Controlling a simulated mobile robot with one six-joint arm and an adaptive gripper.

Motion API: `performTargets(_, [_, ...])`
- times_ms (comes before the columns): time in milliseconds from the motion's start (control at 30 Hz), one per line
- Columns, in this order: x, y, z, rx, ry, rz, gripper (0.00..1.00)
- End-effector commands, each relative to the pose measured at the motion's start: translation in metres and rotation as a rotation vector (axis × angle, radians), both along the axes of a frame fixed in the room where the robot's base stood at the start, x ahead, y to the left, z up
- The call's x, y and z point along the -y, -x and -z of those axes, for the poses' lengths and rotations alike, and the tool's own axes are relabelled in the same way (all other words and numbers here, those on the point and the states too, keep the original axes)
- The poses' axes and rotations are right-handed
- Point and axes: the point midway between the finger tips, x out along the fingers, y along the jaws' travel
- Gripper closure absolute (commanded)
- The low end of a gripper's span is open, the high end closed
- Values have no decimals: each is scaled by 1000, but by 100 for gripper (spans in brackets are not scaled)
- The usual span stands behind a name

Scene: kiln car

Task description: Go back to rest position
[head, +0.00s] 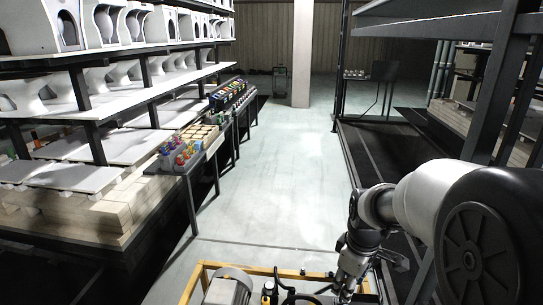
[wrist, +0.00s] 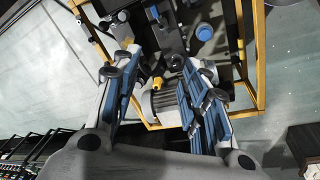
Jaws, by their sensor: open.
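My gripper (wrist: 155,80) shows in the wrist view with its two blue-padded fingers spread apart and nothing between them. In the head view my gripper (head: 345,287) hangs at the lower right, pointing down, partly hidden by the picture's bottom edge and my arm. It is above a yellow-framed base that carries a grey ribbed motor and black cables, with the motor (head: 228,287) at its left. The wrist view looks down onto this same frame and motor (wrist: 160,104) behind the fingers.
A kiln car (head: 75,59) with white ceramic ware on several shelves fills the left. A narrow table (head: 187,163) with colourful small items stands along it. Dark steel racking (head: 505,75) rises at the right. A pale pillar (head: 302,55) stands far back. The aisle floor (head: 275,165) is clear.

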Motion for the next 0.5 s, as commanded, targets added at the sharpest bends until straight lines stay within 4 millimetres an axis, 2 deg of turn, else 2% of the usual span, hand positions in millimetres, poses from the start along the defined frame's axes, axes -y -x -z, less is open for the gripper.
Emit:
performTargets(33, [-5, 14, -19, 21, -8, 45, 59])
performTargets(200, [-16, 62, -63, 74, -46, 217, 59])
performTargets(300, [-23, 92, -82, 104, -73, 316, 59])
performTargets(500, [-33, 155, -105, 161, -139, 514, 59])
